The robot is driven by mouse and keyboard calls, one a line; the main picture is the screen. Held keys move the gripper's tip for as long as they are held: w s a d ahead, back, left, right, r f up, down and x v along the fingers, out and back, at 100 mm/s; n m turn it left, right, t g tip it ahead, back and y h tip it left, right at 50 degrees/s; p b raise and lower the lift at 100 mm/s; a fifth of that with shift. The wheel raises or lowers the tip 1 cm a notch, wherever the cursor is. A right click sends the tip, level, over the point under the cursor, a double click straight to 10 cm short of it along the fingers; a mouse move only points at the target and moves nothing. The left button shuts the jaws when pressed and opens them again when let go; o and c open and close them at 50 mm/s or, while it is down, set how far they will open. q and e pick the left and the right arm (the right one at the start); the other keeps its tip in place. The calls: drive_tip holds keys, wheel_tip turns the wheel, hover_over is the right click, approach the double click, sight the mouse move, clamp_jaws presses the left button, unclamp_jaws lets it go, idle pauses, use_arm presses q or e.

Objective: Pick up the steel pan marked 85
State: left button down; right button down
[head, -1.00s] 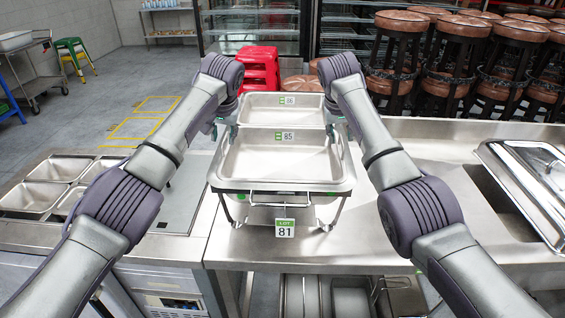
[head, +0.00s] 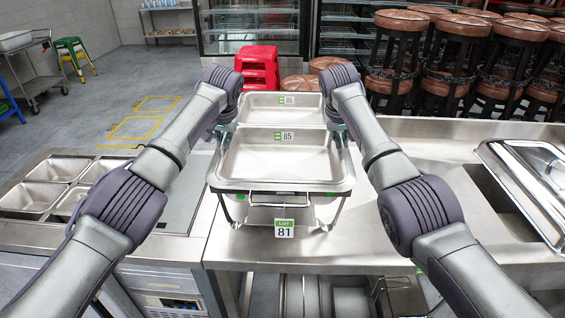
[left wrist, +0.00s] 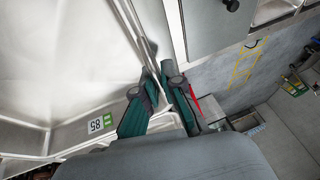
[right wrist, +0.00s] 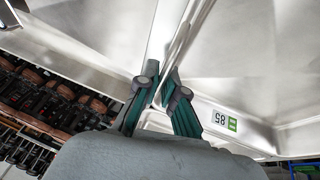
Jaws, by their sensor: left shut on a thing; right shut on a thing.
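The steel pan marked 85 (head: 280,163) is a shallow rectangular tray, seated level in a wire-legged stand on the steel counter. Its 85 label is on the inner far wall; it also shows in the left wrist view (left wrist: 40,90) and the right wrist view (right wrist: 250,85). My left gripper (left wrist: 160,86) is shut on the pan's left rim towards the far end. My right gripper (right wrist: 163,86) is shut on the right rim opposite. In the head view my wrists largely hide both grippers.
A second steel pan marked 86 (head: 262,105) sits right behind. A LOT 81 tag (head: 284,228) hangs at the stand's front. A steel lid (head: 525,185) lies at the right. Counter pans (head: 45,170) are at the left. Red stools (head: 258,65) and brown bar stools (head: 400,60) stand beyond.

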use_arm(q)
drive_tip(key=shift+r, duration=0.15)
use_arm(e)
drive_tip(key=shift+r, duration=0.2)
